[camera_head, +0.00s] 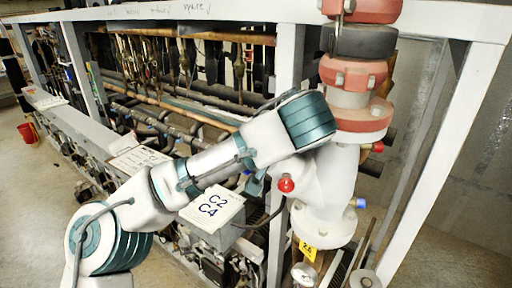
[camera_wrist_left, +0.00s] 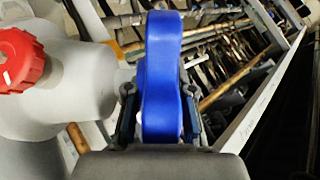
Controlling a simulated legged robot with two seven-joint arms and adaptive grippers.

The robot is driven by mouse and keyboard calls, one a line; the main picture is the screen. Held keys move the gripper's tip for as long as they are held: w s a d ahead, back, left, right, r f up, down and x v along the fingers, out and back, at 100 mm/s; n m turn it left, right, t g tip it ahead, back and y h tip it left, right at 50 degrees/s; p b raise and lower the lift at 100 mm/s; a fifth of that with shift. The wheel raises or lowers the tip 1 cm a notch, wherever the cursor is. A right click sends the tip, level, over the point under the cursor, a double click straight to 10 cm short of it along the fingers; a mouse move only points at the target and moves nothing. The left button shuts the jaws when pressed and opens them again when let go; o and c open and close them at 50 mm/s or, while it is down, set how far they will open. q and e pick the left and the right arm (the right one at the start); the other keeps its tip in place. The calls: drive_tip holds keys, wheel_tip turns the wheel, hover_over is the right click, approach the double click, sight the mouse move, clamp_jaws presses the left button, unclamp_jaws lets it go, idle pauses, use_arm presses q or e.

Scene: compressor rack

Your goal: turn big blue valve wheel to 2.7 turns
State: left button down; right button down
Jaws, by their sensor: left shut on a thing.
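The big blue valve wheel (camera_wrist_left: 160,75) shows edge-on in the left wrist view, as a tall blue shape near the middle. My left gripper (camera_wrist_left: 159,105) has a dark finger on each side of the wheel's lower part and is shut on it. In the head view my left arm reaches in from the lower left to the white pipe body (camera_head: 328,190). Its wrist end hides the gripper and the big wheel there. How far the wheel is turned cannot be told. My right gripper is in neither view.
A red knob (camera_head: 286,185) sits on the pipe body, and a red knob (camera_wrist_left: 20,60) is left of the wheel in the wrist view. A small blue part (camera_head: 358,203) is at the pipe's right. The white frame post (camera_head: 440,160) stands at right. A box marked C2 C4 (camera_head: 215,212) lies below my arm.

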use_arm(q)
drive_tip(key=shift+g, duration=0.6)
drive_tip(key=c, duration=1.3)
unclamp_jaws()
drive_tip(key=shift+w+d, duration=0.1)
drive_tip(key=shift+w, duration=0.1)
drive_tip(key=v, duration=0.8)
drive_tip(key=d+v, duration=0.1)
drive_tip(key=v, duration=0.2)
drive_tip(key=shift+s+d+r, duration=0.1)
drive_tip(key=shift+r, duration=0.1)
